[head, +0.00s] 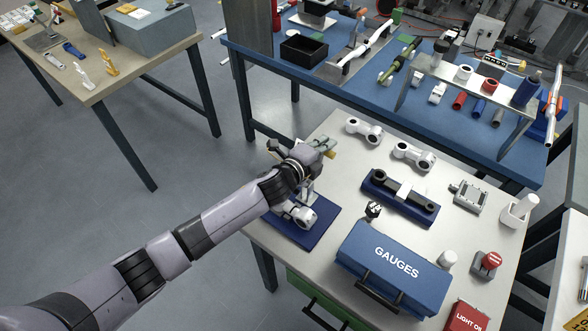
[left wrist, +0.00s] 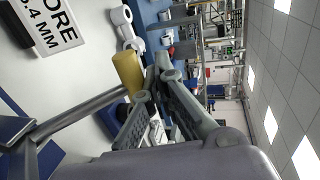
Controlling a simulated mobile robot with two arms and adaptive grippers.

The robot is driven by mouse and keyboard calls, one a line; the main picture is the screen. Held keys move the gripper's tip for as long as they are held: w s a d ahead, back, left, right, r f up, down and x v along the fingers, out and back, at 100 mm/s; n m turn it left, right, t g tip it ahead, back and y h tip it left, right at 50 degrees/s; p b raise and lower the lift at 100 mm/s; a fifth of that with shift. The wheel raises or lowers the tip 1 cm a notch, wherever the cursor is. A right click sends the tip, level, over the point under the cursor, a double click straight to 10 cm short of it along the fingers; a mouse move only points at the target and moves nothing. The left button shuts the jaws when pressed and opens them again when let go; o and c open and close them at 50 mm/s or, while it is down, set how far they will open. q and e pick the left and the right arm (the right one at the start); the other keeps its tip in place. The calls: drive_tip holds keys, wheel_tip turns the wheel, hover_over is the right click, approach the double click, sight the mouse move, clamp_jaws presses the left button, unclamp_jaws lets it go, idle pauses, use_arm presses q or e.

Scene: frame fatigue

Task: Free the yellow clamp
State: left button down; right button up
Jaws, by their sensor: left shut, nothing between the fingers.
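A yellow cylindrical piece (left wrist: 127,71), which looks like part of the yellow clamp, sits at the end of a grey bar in the left wrist view. In the head view only a small yellow bit (head: 330,154) of it shows beside my gripper. My left gripper (head: 325,146) is above the blue fixture base (head: 318,228). Its fingers are closed with nothing between them; in the left wrist view the fingertips (left wrist: 163,62) are just right of the yellow piece. I cannot tell whether they touch it. A white link part (head: 298,214) lies at the fixture, partly hidden by my arm.
The white table holds two white links (head: 413,156), a blue tray (head: 375,189) with a dark link, a blue GAUGES box (head: 393,267) and a red button (head: 491,260). A blue bench (head: 470,135) stands behind. Open floor lies left of the table.

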use_arm(q)
drive_tip(key=shift+w+d+f+g+y+p, duration=0.2)
drive_tip(key=shift+w+f+g+y+p, duration=0.2)
drive_tip(key=shift+p, duration=0.45)
drive_tip(key=shift+d+f, duration=0.1)
drive_tip(key=shift+f, duration=0.15)
use_arm(e)
wheel_tip(320, 180, up, 3)
drive_tip(key=shift+s+f, duration=0.1)
